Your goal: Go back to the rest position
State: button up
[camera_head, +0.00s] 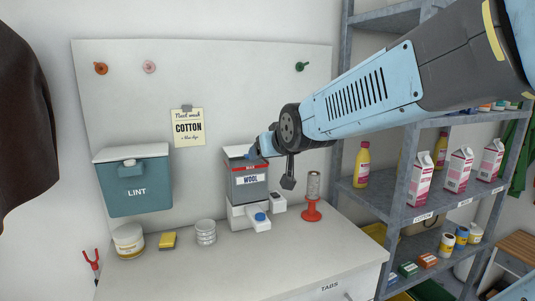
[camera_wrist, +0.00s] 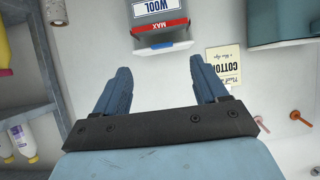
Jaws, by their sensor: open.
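My gripper (camera_wrist: 158,85) is open and empty in the wrist view, its two blue fingers spread apart. In the head view my arm reaches in from the upper right, and my gripper (camera_head: 257,148) is by the top of the grey dispenser (camera_head: 249,188) labelled WOOL. The dispenser also shows beyond the fingers in the wrist view (camera_wrist: 158,12), with a red MAX band. I cannot tell from the head view whether a finger touches the dispenser.
A teal LINT bin (camera_head: 139,190) hangs on the board at left. On the counter (camera_head: 250,262) are a white tub (camera_head: 128,241), a yellow sponge (camera_head: 168,240), a ribbed jar (camera_head: 206,233) and a red stand (camera_head: 311,212). A metal shelf (camera_head: 382,200) with cartons and bottles stands right, below my arm.

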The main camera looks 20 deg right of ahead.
dwell(0.3)
jog(key=s+d+f+g, duration=0.1)
jog(key=s+f+g, duration=0.1)
jog(key=s, duration=0.7)
jog(key=s+d+f+g, duration=0.1)
jog(key=s+f+g, duration=0.2)
jog(key=s, duration=0.6)
jog(key=shift+s+d+f+m+g+h, duration=0.2)
jog(key=shift+d+f+m+g+h, duration=0.15)
jog(key=shift+g, duration=0.45)
